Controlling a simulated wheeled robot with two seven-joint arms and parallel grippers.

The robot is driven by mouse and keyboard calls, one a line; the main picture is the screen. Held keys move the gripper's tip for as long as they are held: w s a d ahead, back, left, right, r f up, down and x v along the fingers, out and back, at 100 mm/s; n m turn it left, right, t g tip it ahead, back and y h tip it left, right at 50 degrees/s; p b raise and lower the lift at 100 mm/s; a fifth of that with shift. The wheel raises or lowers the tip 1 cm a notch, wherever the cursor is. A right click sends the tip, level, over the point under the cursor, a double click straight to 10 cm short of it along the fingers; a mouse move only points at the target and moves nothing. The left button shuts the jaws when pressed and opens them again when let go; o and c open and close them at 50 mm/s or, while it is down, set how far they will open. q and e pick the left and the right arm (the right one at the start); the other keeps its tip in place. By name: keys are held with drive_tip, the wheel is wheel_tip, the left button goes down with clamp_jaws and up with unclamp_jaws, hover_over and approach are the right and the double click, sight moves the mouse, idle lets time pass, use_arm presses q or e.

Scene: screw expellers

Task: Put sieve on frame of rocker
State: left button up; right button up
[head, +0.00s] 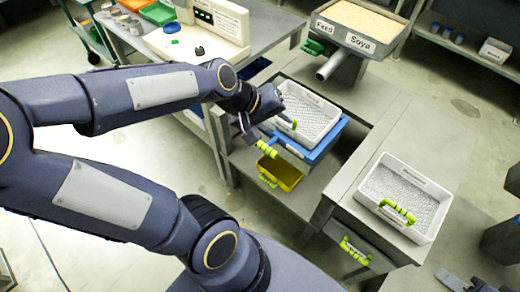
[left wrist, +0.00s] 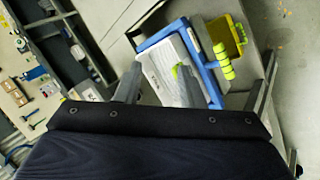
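A white sieve tray (head: 314,110) with a grey mesh floor lies over the blue rocker frame (head: 318,153), whose blue rim shows along its near and right sides. Whether it is fully seated I cannot tell. My left gripper (head: 278,112) is at the sieve's left end. In the left wrist view the fingers (left wrist: 158,86) are spread apart, with the sieve (left wrist: 168,62) and its green handle between or just beyond them. The blue frame (left wrist: 211,82) also shows there, with a yellow-green handle.
A second white tray (head: 372,213) with a green handle stands on the right-hand table. A yellow bin (head: 283,174) sits below the frame. A control box (head: 219,22) is at the back left.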

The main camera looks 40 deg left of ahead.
use_arm(q)
drive_tip(key=s+d+r+m+g, duration=0.1)
drive_tip(key=s+d+m, duration=0.2)
drive_tip(key=s+m, duration=0.4)
drive_tip(key=s, duration=0.4)
drive_tip(key=shift+s+d, duration=0.25)
drive_tip(key=shift+d, duration=0.1)
drive_tip(key=shift+o, duration=0.2)
